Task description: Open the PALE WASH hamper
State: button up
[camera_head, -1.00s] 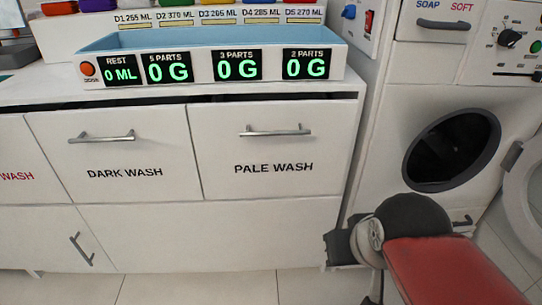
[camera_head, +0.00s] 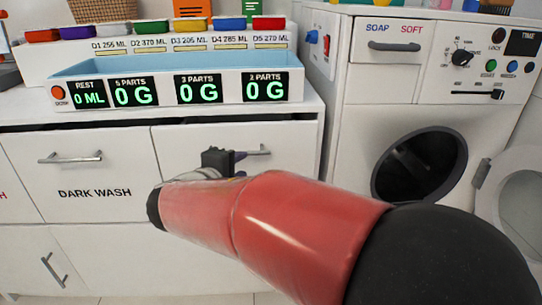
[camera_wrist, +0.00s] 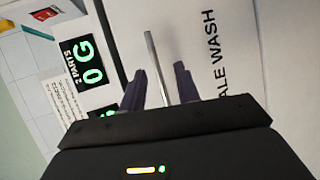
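The PALE WASH hamper front (camera_head: 300,135) is a white drawer face in the right part of the cabinet, and it looks closed. My red arm covers its label in the head view; part of the label (camera_wrist: 213,45) shows in the wrist view. Its metal bar handle (camera_head: 258,151) is partly hidden behind my gripper (camera_head: 235,156). In the wrist view, the handle (camera_wrist: 157,65) runs between the two dark fingers of my gripper (camera_wrist: 160,85), with a gap on each side. The gripper is open; I cannot tell how deep the bar sits between the fingers.
The DARK WASH drawer (camera_head: 90,175) is at left. Above stands a light-blue tray (camera_head: 180,62) with green number displays, below several coloured containers (camera_head: 192,24). A washing machine (camera_head: 355,110) with its round door (camera_head: 518,205) open stands at right.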

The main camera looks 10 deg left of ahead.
aim_at(240, 147)
jog(key=shift+n+t+y, duration=0.4)
jog(key=shift+n+t, duration=0.1)
jog(key=shift+t, duration=0.1)
jog(key=w, duration=0.2)
jog(key=w+a, duration=0.1)
jog(key=w, duration=0.1)
jog(key=w+f+p, duration=0.1)
jog(key=w, duration=0.2)
jog(key=shift+w+a, duration=0.1)
jog(key=shift+a, duration=0.3)
grip_shut()
